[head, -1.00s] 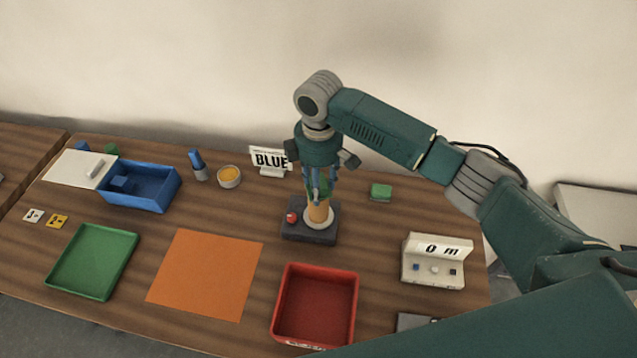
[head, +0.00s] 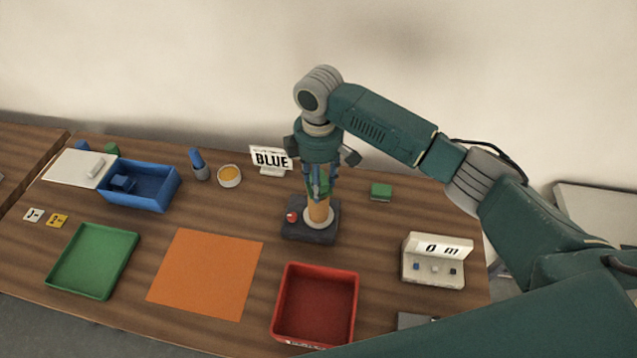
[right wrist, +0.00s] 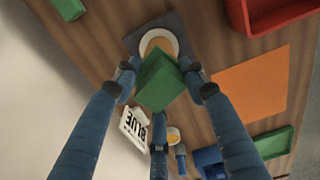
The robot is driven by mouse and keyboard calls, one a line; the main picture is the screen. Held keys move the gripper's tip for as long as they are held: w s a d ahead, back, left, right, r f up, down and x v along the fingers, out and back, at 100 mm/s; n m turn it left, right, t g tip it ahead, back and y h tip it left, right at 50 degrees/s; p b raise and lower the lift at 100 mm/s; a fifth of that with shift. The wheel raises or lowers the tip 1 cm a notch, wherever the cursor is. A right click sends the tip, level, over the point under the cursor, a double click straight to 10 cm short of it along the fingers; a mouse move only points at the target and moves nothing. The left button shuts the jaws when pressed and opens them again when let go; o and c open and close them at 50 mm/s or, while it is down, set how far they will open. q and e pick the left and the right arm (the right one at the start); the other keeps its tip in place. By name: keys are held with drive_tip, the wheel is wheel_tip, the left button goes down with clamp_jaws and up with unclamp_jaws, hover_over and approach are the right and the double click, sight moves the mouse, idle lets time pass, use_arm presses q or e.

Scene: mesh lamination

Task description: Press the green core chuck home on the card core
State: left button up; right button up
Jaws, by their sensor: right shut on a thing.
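The card core (head: 319,212) is a tan upright tube with a white ring at its foot, on a dark square base. My right gripper (head: 318,186) points straight down above it. Its blue fingers are shut on the green core chuck (head: 321,184), which sits at the top of the core. In the right wrist view the chuck (right wrist: 159,84) is a green block between the fingers and covers much of the core (right wrist: 157,45). Whether the chuck touches the core or is seated on it, I cannot tell. My left gripper is not in view.
The dark base (head: 296,232) has a red knob. A red tray (head: 350,310), an orange sheet (head: 205,273) and a white console (head: 434,270) stand in front. A "BLUE" sign (head: 270,159) stands behind left, and a small green block (head: 381,191) lies to the right.

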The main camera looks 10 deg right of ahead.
drive_tip(key=shift+r, duration=0.3)
drive_tip(key=o, duration=1.3)
drive_tip(key=shift+c, duration=0.2)
drive_tip(key=shift+r, duration=0.1)
wheel_tip(320, 180, up, 12)
